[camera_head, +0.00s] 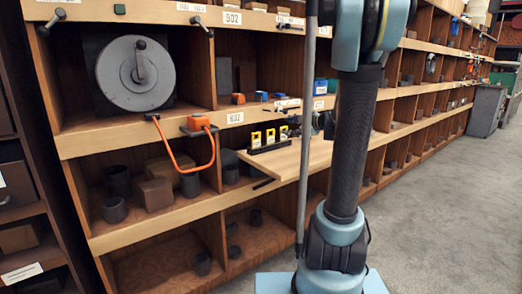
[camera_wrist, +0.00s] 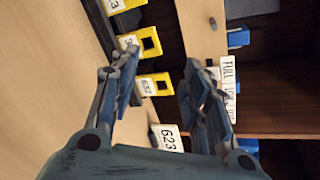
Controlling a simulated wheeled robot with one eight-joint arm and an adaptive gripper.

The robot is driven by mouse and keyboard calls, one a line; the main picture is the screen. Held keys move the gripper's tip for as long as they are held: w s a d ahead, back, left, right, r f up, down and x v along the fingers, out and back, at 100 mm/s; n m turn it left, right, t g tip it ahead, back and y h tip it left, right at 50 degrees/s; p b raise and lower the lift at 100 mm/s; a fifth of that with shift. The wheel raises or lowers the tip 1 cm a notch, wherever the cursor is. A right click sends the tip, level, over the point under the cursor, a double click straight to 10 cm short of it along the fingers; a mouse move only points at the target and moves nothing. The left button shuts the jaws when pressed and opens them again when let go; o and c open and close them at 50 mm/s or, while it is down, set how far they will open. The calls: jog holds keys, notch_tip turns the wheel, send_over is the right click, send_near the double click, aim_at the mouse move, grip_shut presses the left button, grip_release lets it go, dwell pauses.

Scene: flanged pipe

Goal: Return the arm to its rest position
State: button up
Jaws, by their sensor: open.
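My gripper (camera_wrist: 160,68) is in the wrist view, with its two fingers spread apart and nothing between them. In front of it are several yellow tags (camera_wrist: 152,84) with white number labels, set along a dark rack. In the head view the tags (camera_head: 269,137) stand on a black rack on a wooden pull-out board (camera_head: 305,158). My arm rises in front of the shelving in the head view and its raised end leaves the top of the picture. The gripper is mostly hidden behind the arm there, so its gap to the tags is hard to tell.
A wooden shelving unit (camera_head: 170,228) runs into the distance at the right. It holds a grey round reel (camera_head: 135,72), an orange clamp (camera_head: 186,165) and dark cylinders (camera_head: 116,180). A grey cabinet (camera_head: 487,110) stands far right. The grey floor (camera_head: 440,220) at right is clear.

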jog(key=s+f+n+g+h, duration=0.1)
jog(key=s+n, duration=0.1)
jog(key=s, duration=0.2)
jog(key=s+a+f+n+g+h, duration=0.1)
jog(key=s+f+n, duration=0.1)
jog(key=s+n, duration=0.1)
jog(key=s+f+n+g+h, duration=0.1)
jog(key=s+f+n+h, duration=0.1)
jog(key=s, duration=0.3)
jog(key=shift+s+a+f+n, duration=0.15)
jog(key=shift+f+n, duration=0.05)
jog(key=shift+n, duration=0.5)
jog(key=s+d+f+n+g+h, duration=0.1)
jog(key=s+d+f+n+h, duration=0.15)
jog(key=s+n, duration=0.2)
jog(key=s+d+f+n+h, duration=0.1)
jog(key=s+d+n+h, duration=0.15)
jog(key=s, duration=0.35)
jog(key=s+f+g, duration=0.2)
jog(key=s+f, duration=0.3)
jog(key=s, duration=0.2)
jog(key=s+f+n+g, duration=0.1)
jog(key=s+f+g, duration=0.2)
jog(key=s+f, duration=0.3)
jog(key=shift+s+d, duration=0.35)
jog(key=shift+s, duration=0.85)
jog(key=shift+w+f, duration=0.15)
jog(key=shift+w, duration=0.35)
